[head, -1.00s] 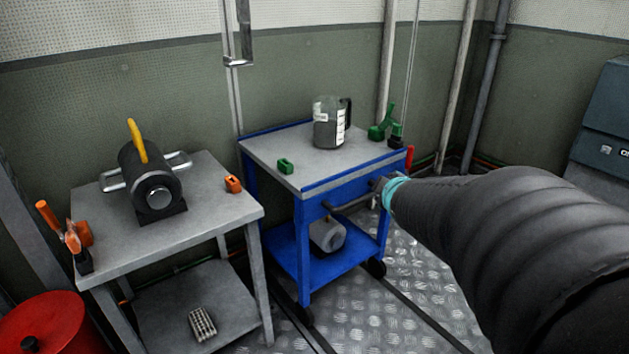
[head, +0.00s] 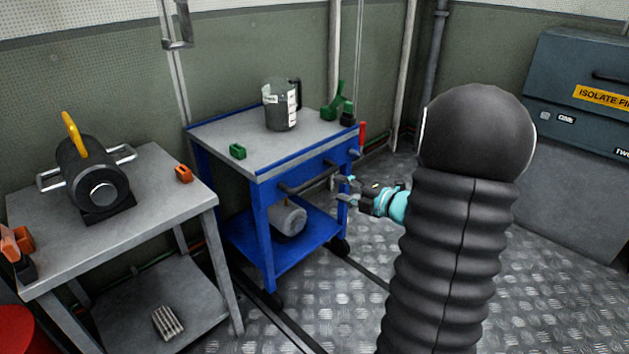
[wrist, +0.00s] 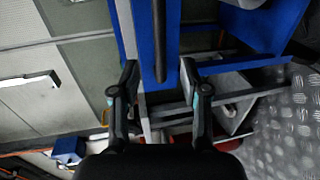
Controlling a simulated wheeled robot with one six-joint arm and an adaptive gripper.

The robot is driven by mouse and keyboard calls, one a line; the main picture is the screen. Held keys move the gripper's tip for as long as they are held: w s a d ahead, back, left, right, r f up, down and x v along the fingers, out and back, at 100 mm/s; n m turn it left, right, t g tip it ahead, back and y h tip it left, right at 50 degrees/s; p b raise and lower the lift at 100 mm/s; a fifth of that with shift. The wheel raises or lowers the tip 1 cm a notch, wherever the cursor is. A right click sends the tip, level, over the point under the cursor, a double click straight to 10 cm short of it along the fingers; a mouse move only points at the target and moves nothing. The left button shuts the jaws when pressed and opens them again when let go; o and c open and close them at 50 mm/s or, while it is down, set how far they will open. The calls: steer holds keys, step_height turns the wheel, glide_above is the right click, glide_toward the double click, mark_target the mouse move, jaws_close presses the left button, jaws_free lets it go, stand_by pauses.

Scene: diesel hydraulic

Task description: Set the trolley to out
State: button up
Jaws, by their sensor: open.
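The trolley (head: 262,185) is a blue cart with a grey top, standing right of a grey table. A dark handle bar (head: 308,178) runs across its front. My gripper (head: 346,189) is open and empty, near the right end of the handle in the head view. In the wrist view my gripper (wrist: 158,74) has its fingers apart, with the trolley's blue frame (wrist: 140,40) and the dark bar (wrist: 158,45) ahead between them. I cannot tell whether either finger touches the bar.
On the trolley stand a grey jug (head: 281,105), a green block (head: 238,151) and a green clamp-like item (head: 338,103). A motor (head: 290,219) sits on its lower shelf. The grey table (head: 150,190) is at left. A dark rail (head: 360,268) crosses the floor. Right floor is clear.

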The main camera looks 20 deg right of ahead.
mark_target(318, 181)
steer(key=x, duration=1.1)
steer(key=shift+r, duration=0.1)
jaws_close()
